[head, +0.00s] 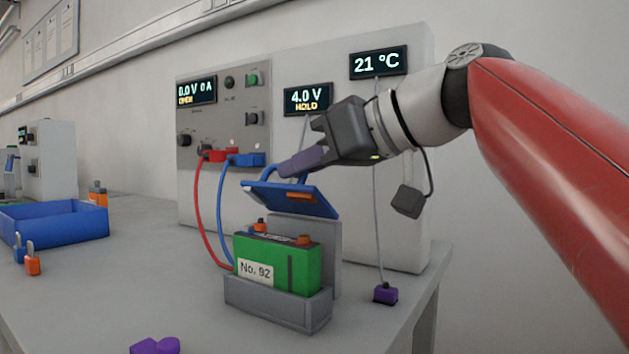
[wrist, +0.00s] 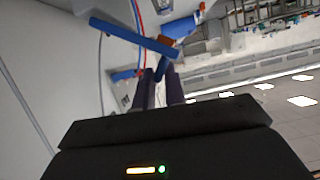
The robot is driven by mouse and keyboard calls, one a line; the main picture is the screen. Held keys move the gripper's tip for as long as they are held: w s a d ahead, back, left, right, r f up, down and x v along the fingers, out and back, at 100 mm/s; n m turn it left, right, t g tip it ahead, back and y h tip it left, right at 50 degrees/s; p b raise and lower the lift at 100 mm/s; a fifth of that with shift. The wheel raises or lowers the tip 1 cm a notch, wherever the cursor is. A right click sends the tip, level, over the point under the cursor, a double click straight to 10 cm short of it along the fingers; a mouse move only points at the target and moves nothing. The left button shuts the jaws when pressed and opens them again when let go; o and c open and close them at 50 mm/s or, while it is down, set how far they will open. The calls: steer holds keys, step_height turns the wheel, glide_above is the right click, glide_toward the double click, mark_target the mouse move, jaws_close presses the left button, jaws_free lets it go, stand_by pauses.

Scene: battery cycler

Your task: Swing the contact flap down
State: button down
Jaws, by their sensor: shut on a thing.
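The blue contact flap (head: 290,199) is raised and tilted above the green battery (head: 270,262), with an orange contact on its underside. The battery, labelled No. 92, sits in a grey cradle (head: 265,305) with an upright back plate. My gripper (head: 290,168) is above the flap, its purple-grey fingers shut on the flap's blue handle (head: 268,173). In the wrist view, the fingers (wrist: 160,82) close on the handle (wrist: 163,66), and the flap (wrist: 133,37) shows edge-on beyond it. The fingers partly hide the handle in the head view.
Behind the cradle stands the cycler panel (head: 390,225) with displays reading 4.0 V HOLD and 21 °C. Red (head: 202,205) and blue cables hang left of the cradle. A blue bin (head: 55,222) stands far left.

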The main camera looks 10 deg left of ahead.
mark_target(300, 184)
steer(key=s+f+n+t+b, duration=0.1)
steer(key=b, duration=0.1)
steer(key=s+f+n+t+b, duration=0.1)
steer(key=n+b, duration=0.1)
steer(key=shift+a+f+b, duration=0.25)
steer(key=shift+a+b, duration=0.05)
steer(key=shift+a, duration=0.05)
steer(key=n+b, duration=0.1)
steer(key=s+f+n+t+b, duration=0.1)
steer(key=b, duration=0.1)
steer(key=shift+a+h, duration=0.15)
steer(key=shift+h, duration=0.15)
steer(key=shift+t, duration=0.3)
steer(key=c, duration=1.5)
jaws_free()
steer(key=v, duration=0.7)
steer(key=shift+s+d+r, duration=0.1)
steer(key=shift+d, duration=0.25)
